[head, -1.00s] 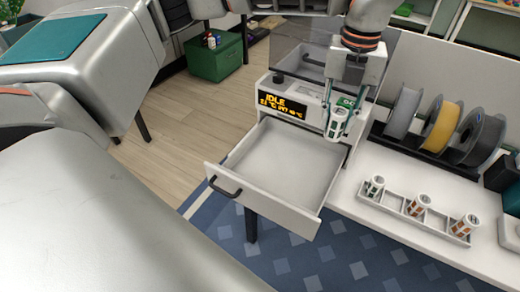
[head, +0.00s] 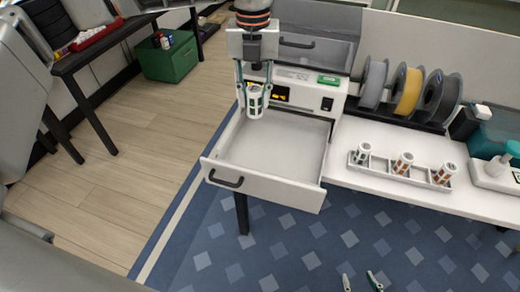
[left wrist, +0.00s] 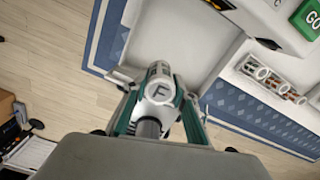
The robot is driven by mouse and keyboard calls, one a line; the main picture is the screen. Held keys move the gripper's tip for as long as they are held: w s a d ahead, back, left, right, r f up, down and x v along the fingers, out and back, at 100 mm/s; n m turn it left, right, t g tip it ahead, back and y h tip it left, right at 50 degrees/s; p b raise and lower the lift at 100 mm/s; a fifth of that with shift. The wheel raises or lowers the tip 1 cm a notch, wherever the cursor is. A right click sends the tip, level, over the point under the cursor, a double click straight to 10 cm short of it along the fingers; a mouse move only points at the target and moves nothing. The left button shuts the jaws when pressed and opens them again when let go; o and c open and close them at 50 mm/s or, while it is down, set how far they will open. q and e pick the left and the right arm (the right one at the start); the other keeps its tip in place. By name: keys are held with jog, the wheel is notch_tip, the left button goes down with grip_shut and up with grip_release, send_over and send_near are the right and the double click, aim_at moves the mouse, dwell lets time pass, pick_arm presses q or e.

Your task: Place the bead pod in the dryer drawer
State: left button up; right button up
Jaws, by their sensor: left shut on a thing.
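The bead pod (head: 256,103), a white slotted cylinder with dark green windows, is held upright in my left gripper (head: 255,92). It hangs above the back left part of the dryer drawer (head: 262,187). The drawer is pulled out and its visible floor is bare. In the left wrist view the pod (left wrist: 159,84) shows a cap marked "F" between the two green-lined fingers, with the white drawer (left wrist: 190,28) beyond. My right gripper (head: 361,282) shows only its two fingertips at the bottom edge, apart, with nothing seen between them.
The dryer (head: 300,92) stands behind the drawer. A rack (head: 395,176) with three similar pods is on the bench to the right, below filament spools (head: 408,92). A pump bottle (head: 495,168) stands at far right. The blue patterned rug (head: 300,245) is in front.

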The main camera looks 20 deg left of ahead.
aim_at(255, 115)
pick_arm(q)
jog(key=shift+f+b, duration=0.6)
jog(key=shift+f, duration=8.4)
jog(key=shift+f, duration=0.1)
jog(key=o, duration=1.1)
jog(key=shift+f, duration=0.1)
notch_tip(255, 115, up, 12)
jog(key=shift+r+p, duration=0.2)
jog(key=shift+p, duration=0.2)
